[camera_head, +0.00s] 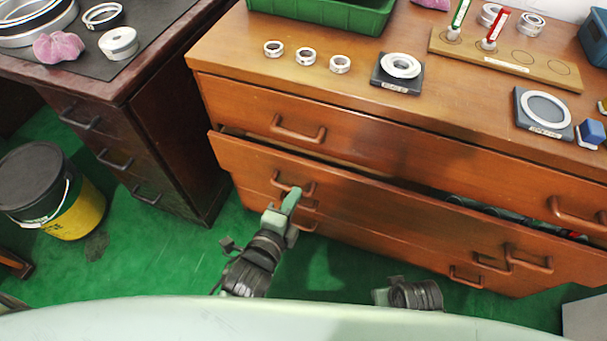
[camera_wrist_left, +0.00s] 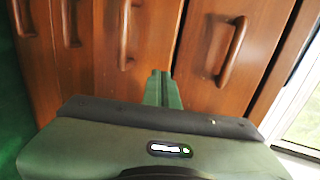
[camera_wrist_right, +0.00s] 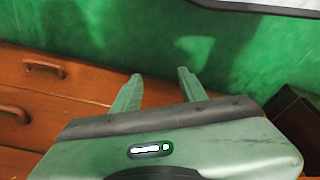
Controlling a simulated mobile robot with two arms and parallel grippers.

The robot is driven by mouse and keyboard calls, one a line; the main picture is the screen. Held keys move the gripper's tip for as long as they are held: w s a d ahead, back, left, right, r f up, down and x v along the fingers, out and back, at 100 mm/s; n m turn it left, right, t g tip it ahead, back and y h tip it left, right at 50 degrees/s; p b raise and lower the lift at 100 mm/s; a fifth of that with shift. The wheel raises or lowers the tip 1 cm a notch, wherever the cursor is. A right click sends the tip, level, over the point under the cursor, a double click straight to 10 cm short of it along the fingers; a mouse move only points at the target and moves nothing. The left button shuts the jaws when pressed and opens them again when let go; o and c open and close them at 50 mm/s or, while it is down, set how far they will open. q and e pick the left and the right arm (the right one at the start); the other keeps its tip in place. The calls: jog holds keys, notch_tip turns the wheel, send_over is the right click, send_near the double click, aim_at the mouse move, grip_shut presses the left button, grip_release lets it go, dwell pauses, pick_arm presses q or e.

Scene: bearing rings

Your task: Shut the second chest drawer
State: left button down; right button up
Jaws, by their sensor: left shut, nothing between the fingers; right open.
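The wooden chest (camera_head: 372,140) stands ahead in the head view. Its second drawer (camera_head: 400,205) is pulled out, and a dark gap with some contents shows behind its front, widest at the right. My left gripper (camera_head: 293,194) is shut and empty, its tips at the drawer front by the left handle (camera_head: 280,184); contact is unclear. In the left wrist view the closed fingers (camera_wrist_left: 163,88) point at the wood between handles. My right gripper (camera_wrist_right: 155,90) is open and empty in its wrist view, over green floor beside the chest's drawers. Its fingers are hidden in the head view.
The top drawer (camera_head: 350,157) looks closed. Bearing rings (camera_head: 306,56), a wooden rack (camera_head: 500,62) and a green crate (camera_head: 330,14) sit on the chest top. A dark desk (camera_head: 120,110) and a yellow-black bucket (camera_head: 70,200) stand at left on green floor.

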aim_at(309, 167)
pick_arm(q)
jog(key=x, duration=0.4)
jog(key=b+x, duration=0.1)
jog(key=x, duration=0.1)
jog(key=shift+w+r, duration=0.25)
jog(key=shift+r, duration=0.05)
jog(key=shift+w+d, duration=0.25)
jog(key=shift+w, duration=0.35)
pick_arm(e)
jog(key=shift+w+d+r, duration=0.1)
jog(key=shift+w+r, duration=0.15)
jog(key=shift+r, duration=1.05)
jog(key=shift+w+r, duration=0.2)
jog(key=shift+r, duration=1.05)
